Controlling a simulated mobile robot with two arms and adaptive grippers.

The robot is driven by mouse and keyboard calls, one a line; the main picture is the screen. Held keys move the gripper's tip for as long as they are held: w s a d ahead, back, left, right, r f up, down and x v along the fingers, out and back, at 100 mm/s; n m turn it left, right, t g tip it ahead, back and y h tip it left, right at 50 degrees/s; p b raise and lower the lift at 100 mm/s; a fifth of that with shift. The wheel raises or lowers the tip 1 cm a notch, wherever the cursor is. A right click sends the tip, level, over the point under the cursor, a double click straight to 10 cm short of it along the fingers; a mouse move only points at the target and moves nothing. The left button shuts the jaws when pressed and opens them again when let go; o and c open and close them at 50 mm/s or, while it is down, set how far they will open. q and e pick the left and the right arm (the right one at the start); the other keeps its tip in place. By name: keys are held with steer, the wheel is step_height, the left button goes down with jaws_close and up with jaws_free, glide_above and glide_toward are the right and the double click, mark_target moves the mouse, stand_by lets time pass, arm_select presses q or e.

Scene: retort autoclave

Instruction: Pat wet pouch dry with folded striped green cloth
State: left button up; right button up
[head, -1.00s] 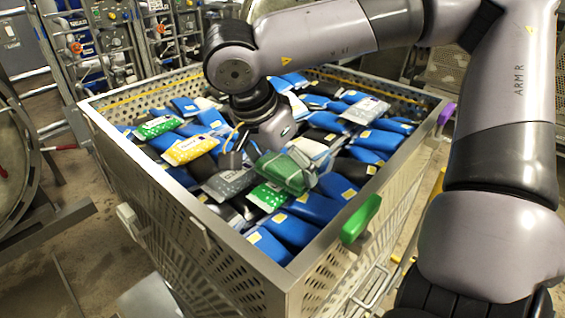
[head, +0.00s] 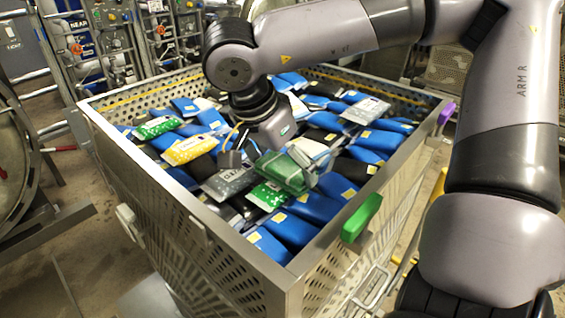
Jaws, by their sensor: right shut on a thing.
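The folded green cloth (head: 281,172) is held low over the pouches inside the perforated metal basket (head: 200,216). My right gripper (head: 283,157) is shut on it. A grey pouch (head: 229,182) lies just left of the cloth, and a green-and-white pouch (head: 268,195) lies just below it in the picture, partly covered. I cannot tell which pouch is wet, or whether the cloth touches a pouch. My left gripper is not in view.
Blue and black pouches (head: 313,206) fill the basket, with a yellow pouch (head: 188,150) at left. A green handle (head: 361,218) sits on the near right rim and a purple one (head: 446,113) at the far right corner. Pipes and valves stand behind.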

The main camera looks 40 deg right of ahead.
stand_by(0.4)
steer(key=shift+r+p, duration=0.6)
steer(key=shift+r, duration=0.25)
steer(key=shift+r+p, duration=1.55)
steer(key=shift+r, duration=1.05)
